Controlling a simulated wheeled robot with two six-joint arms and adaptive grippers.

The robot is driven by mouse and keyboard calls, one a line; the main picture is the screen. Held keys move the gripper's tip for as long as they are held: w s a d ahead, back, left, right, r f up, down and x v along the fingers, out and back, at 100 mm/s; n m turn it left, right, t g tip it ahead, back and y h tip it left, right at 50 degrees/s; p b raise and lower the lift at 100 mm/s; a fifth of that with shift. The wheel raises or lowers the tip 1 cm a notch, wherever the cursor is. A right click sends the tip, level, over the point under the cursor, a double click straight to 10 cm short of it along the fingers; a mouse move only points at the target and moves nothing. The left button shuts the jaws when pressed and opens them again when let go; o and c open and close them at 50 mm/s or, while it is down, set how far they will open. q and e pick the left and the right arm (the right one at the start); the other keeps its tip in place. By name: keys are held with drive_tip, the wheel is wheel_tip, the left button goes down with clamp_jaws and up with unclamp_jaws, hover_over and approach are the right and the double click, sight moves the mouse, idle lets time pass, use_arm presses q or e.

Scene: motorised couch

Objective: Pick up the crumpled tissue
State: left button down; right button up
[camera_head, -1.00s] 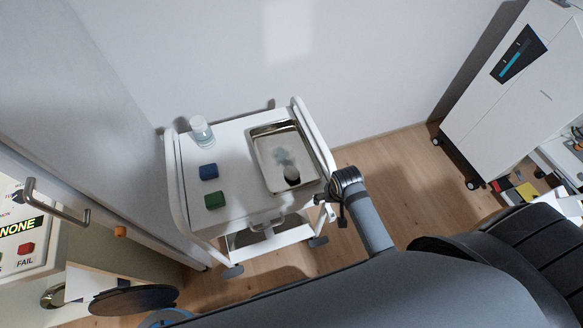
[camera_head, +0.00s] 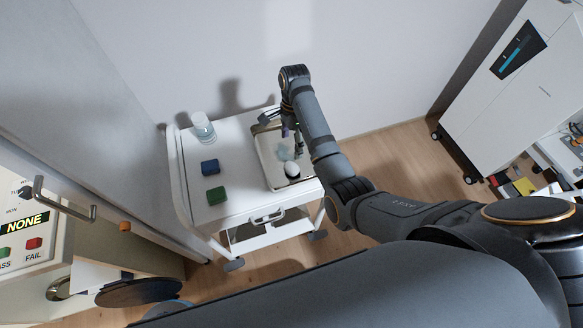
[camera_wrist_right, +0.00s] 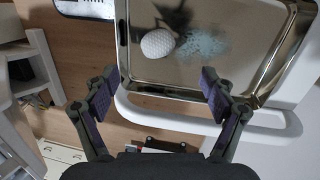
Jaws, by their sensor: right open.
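A white, rounded lump with a dimpled surface (camera_head: 291,169), which fits the crumpled tissue, lies in a shallow metal tray (camera_head: 270,172) on a white cart. In the right wrist view, the white lump (camera_wrist_right: 158,43) sits in the tray (camera_wrist_right: 150,72) beside a pale blue-green patch (camera_wrist_right: 205,46). My right gripper (camera_head: 288,136) is above the tray, partly hidden by its own arm in the head view. In the wrist view its purple-padded fingers (camera_wrist_right: 157,84) are spread and empty, with the lump beyond the fingertips. My left gripper is not in view.
On the cart (camera_head: 240,212), left of the tray, are a clear bottle (camera_head: 203,127), a blue block (camera_head: 209,167) and a green block (camera_head: 216,195). A panel with buttons (camera_head: 25,235) stands at the left. A white cabinet (camera_head: 510,90) stands at the right. Walls are behind and left.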

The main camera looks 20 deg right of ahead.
hover_over(292, 165)
drive_tip(key=w, duration=0.1)
wheel_tip(292, 165, down, 5)
drive_tip(key=shift+f+p, duration=0.15)
drive_tip(key=shift+p, duration=0.15)
drive_tip(key=shift+s+d+f, duration=0.1)
drive_tip(key=shift+f, duration=0.15)
drive_tip(key=f, duration=0.2)
drive_tip(key=s+f+p, duration=0.1)
drive_tip(key=f, duration=0.1)
drive_tip(key=shift+f, duration=0.3)
drive_tip(key=c, duration=0.8)
